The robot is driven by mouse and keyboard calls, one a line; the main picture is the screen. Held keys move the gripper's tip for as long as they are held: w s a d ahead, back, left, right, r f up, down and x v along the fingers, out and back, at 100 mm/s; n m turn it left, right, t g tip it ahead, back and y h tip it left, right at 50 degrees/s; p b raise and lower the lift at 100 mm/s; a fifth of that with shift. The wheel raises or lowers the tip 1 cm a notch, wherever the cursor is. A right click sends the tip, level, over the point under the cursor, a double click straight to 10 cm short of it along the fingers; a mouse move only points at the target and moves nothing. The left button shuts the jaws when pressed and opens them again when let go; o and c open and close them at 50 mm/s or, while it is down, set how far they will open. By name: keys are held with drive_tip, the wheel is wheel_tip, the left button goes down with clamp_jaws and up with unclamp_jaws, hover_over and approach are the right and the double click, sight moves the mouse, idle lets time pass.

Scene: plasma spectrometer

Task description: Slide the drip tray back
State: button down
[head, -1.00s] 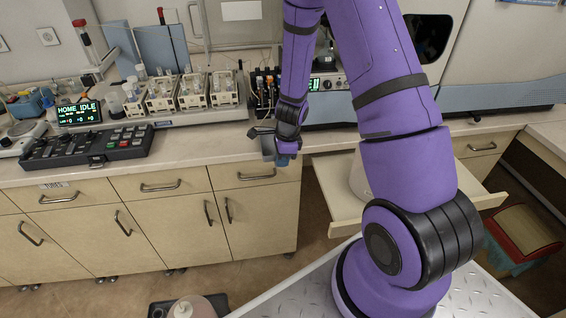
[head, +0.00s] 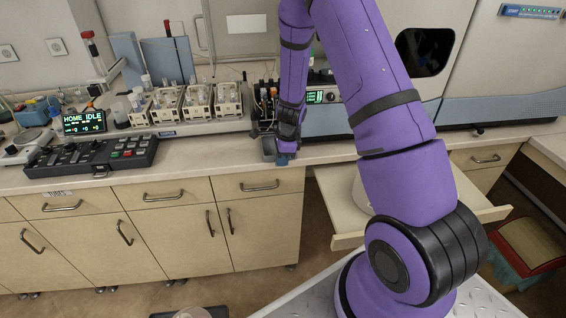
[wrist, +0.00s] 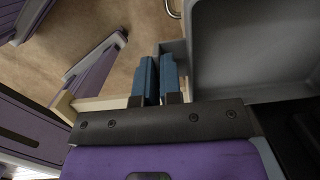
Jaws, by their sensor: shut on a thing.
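The drip tray is a shallow dark grey tray (wrist: 250,50) filling the upper right of the wrist view. In the head view its small grey end (head: 269,148) shows at the counter's front edge, below the black pump unit. My gripper (wrist: 160,82) has its two blue fingers close together at the tray's left front corner, shut on its edge. In the head view my gripper (head: 284,159) is at the counter edge, just right of the tray's visible end. My wrist and fingers hide the rest of the tray and the exact grip.
An open drawer (head: 345,205) sticks out below the counter, right of my gripper, with a pale object in it. The black pump unit (head: 264,108) stands behind the tray. Sample racks (head: 197,106) and a black control panel (head: 90,156) stand to the left.

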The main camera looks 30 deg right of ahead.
drive_tip(key=shift+w+d, duration=0.55)
drive_tip(key=shift+w, duration=0.75)
drive_tip(key=shift+w+d, duration=0.5)
drive_tip(key=shift+w, duration=0.75)
drive_tip(key=shift+w+d, duration=0.55)
drive_tip(key=shift+w, duration=0.75)
drive_tip(key=c, duration=1.2)
unclamp_jaws()
drive_tip(key=shift+r, duration=0.1)
wheel_tip(320, 180, up, 10)
drive_tip(key=d, duration=0.1)
drive_tip(key=shift+s+d+r, duration=0.25)
drive_tip(key=shift+s, duration=0.1)
